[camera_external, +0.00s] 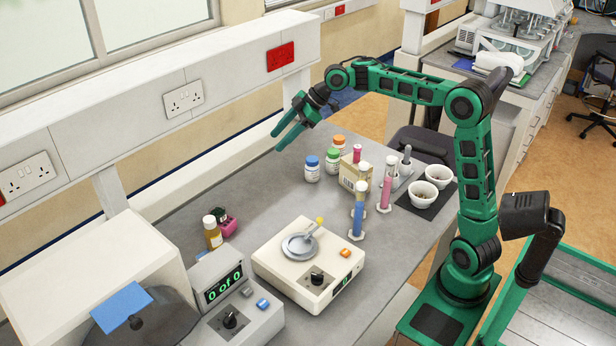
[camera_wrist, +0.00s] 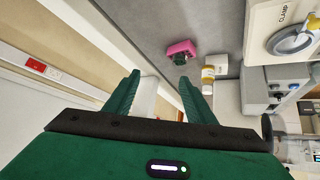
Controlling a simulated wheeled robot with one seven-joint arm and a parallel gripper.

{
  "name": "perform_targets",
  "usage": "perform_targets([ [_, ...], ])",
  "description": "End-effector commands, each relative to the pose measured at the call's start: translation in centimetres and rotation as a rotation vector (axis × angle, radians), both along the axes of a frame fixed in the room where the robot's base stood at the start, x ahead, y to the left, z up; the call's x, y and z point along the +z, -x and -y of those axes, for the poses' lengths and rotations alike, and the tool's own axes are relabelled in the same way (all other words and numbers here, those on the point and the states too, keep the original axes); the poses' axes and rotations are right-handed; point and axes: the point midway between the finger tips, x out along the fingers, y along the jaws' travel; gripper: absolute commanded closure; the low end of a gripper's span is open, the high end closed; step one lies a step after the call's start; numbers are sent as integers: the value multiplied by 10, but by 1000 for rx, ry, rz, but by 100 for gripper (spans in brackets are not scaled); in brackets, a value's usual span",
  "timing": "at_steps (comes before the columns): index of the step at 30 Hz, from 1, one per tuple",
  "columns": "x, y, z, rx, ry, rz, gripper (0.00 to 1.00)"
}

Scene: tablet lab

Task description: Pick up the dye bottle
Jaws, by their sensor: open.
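My gripper (camera_external: 278,141) is open and empty, raised above the back of the bench. In the wrist view its two fingers (camera_wrist: 158,77) are spread with nothing between them. An amber bottle with a white cap (camera_external: 213,236) stands on the bench, lower left of the gripper; it also shows in the wrist view (camera_wrist: 208,80). Beside it is a pink holder (camera_external: 228,227) with a small dark green-black item in it, also in the wrist view (camera_wrist: 181,47). Several white bottles with blue, green and orange caps (camera_external: 312,170) stand farther right. No label tells which is the dye bottle.
A cream device with a round plate (camera_external: 305,285) and a counter reading "0 of 0" (camera_external: 235,300) stand at the front. Cylinders of blue (camera_external: 358,215) and pink liquid (camera_external: 385,190) and white bowls (camera_external: 424,194) stand at right.

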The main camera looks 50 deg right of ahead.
Motion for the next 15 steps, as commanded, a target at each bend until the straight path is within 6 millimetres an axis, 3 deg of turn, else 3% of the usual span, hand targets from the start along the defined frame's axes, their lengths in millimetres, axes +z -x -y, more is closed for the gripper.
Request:
perform_targets([
  [1,-3,-9,-33,76,-63,24,50],
  [6,7,-15,-132,293,-298,106,50],
  [9,16,-11,-169,378,-415,136,50],
  [15,30,0,-213,481,-585,165,50],
])
